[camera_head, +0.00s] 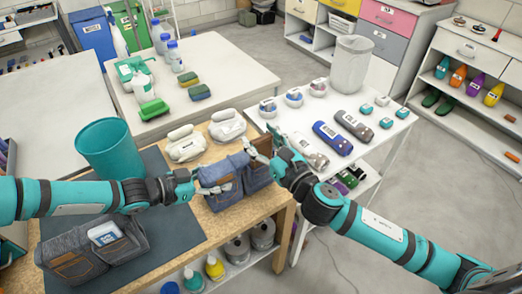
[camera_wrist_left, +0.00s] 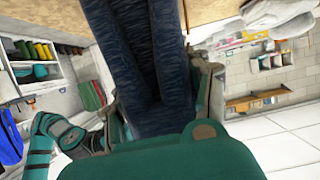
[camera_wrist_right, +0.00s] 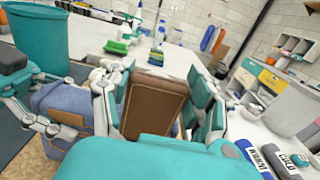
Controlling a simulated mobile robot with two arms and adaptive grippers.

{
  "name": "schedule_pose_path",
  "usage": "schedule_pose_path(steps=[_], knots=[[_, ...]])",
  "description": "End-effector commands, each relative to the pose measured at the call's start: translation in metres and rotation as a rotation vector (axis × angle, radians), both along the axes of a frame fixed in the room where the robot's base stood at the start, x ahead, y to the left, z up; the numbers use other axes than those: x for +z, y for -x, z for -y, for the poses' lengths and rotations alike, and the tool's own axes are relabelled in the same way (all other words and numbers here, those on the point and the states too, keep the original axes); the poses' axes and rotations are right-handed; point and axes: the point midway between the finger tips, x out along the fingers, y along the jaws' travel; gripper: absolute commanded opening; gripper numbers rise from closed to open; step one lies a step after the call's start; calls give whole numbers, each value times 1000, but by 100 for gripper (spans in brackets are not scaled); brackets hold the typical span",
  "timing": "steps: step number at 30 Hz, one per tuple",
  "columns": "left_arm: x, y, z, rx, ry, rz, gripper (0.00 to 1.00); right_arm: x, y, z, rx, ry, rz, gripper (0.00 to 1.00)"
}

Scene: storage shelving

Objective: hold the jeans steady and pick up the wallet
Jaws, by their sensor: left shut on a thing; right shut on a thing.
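Folded blue jeans (camera_head: 226,169) stand near the right edge of the wooden-edged table. My left gripper (camera_head: 208,188) is shut on their left end; dark denim (camera_wrist_left: 150,60) fills the space between its fingers in the left wrist view. A brown wallet (camera_wrist_right: 153,100) stands upright between the fingers of my right gripper (camera_wrist_right: 155,95), which is shut on it. In the head view the wallet (camera_head: 263,145) shows at the top right of the jeans. Its lower end is hidden, so I cannot tell whether it is still in a pocket.
Other dark folded jeans (camera_head: 85,262) with a white card in a pocket lie at the front left. A teal bin (camera_head: 108,148) and two pale folded items (camera_head: 186,148) stand behind. A white table (camera_head: 350,108) with cases and tins is close on the right.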

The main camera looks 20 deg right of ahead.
Motion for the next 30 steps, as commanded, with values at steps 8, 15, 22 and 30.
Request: schedule_pose_path(steps=[8,15,22,30], knots=[[0,-1,0,2,0,1,0,47,0,0,1,1,3,23],[0,-1,0,2,0,1,0,54,0,0,0,0,0,23],[0,-1,0,1,0,0,63,54,0,0,0,0,0,23],[0,0,0,1,0,0,76,54,0,0,0,0,0,23]])
